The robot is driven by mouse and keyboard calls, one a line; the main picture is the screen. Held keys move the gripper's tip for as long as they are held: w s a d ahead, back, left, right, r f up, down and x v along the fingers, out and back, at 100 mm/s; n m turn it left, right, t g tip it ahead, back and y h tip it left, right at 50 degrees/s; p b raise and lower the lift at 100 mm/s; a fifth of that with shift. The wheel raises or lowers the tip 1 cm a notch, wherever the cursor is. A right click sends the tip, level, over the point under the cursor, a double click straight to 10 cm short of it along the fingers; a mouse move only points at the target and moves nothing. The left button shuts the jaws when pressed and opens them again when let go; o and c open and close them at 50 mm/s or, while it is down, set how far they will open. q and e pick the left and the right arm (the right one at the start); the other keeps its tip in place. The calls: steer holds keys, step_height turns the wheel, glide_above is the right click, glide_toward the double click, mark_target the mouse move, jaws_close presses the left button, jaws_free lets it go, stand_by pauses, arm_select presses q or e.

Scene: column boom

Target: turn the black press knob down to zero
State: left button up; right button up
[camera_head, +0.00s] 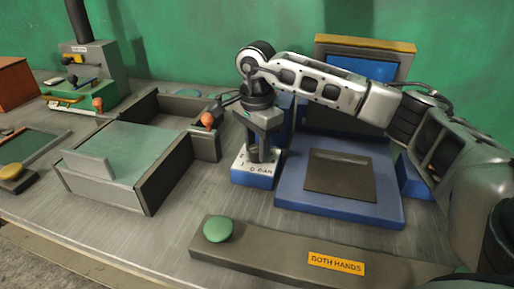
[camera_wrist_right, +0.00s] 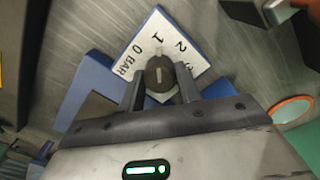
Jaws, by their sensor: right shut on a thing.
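The black press knob (camera_wrist_right: 160,74) sits on a white dial plate (camera_wrist_right: 190,48) marked 0 BAR, 1, 2 and a further partly cut mark. In the right wrist view, a pale line on the knob points roughly toward the 1. My right gripper (camera_wrist_right: 160,88) is shut on the knob, one finger on each side. In the head view my right gripper (camera_head: 262,150) reaches down from above onto the blue dial box (camera_head: 252,180) and hides most of the knob. My left gripper is not in view.
The blue press (camera_head: 390,210) with a dark plate stands right of the dial box. A front bar (camera_head: 270,250) carries a green button (camera_head: 218,229) and a BOTH HANDS label.

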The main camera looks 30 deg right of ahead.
mark_target(256, 147)
steer(key=n+b, duration=0.1)
steer(key=n, duration=0.3)
steer(key=shift+n, duration=0.3)
steer(key=shift+r+n, duration=0.1)
steer(key=shift+n, duration=1.9)
steer(key=shift+b, duration=0.3)
steer(key=o, duration=1)
step_height(256, 147, up, 16)
steer(key=p, duration=0.2)
